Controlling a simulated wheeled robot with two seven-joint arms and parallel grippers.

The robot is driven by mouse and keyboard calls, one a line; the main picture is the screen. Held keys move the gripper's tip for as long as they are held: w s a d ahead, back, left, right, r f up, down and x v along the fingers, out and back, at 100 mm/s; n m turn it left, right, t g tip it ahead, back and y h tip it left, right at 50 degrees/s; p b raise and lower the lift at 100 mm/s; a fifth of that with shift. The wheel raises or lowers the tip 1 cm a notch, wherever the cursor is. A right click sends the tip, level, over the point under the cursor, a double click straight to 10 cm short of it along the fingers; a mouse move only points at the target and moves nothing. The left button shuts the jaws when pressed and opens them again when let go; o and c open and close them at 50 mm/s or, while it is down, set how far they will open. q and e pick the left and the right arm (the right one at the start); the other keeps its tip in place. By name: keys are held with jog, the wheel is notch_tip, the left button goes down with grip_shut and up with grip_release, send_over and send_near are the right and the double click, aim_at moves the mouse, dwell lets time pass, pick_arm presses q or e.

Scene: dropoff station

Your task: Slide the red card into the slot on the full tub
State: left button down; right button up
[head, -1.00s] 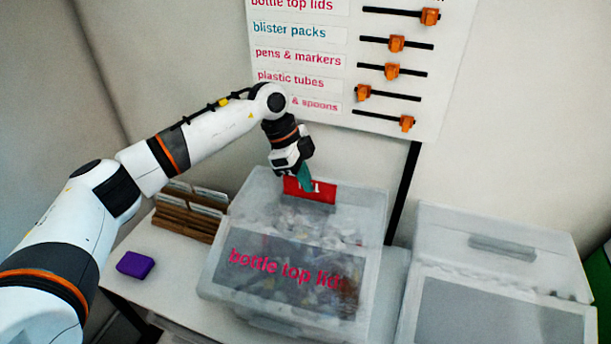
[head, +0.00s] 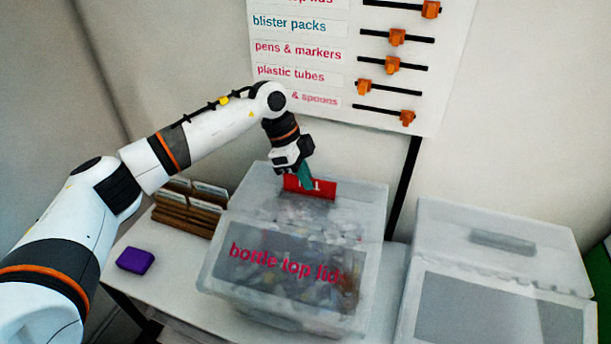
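The red card (head: 325,189) stands upright at the back of the lid of the full tub (head: 372,207), a clear tub labelled "bottle top lids" and filled with small pieces. My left gripper (head: 306,182) comes down from above with its teal fingers at the card's upper middle, and it looks shut on the card. The fingers cover part of the card's lettering. The slot is hidden behind the card and fingers, so I cannot tell how deep the card sits. My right gripper is out of view.
A purple block (head: 135,260) lies on the white table (head: 175,285) left of the tub. A brown card file (head: 188,212) stands behind it. Another clear tub (head: 505,250) is at the right. A board with orange sliders (head: 397,37) hangs on the wall behind.

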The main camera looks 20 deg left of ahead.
pick_arm(q)
jog(key=shift+f, duration=0.35)
jog(key=c, duration=1.6)
grip_release()
jog(key=shift+o, duration=0.2)
jog(key=b+v, duration=0.3)
jog(key=v, duration=0.8)
jog(key=shift+a+r, duration=0.2)
jog(key=shift+r, duration=0.3)
jog(key=shift+s+f, duration=0.15)
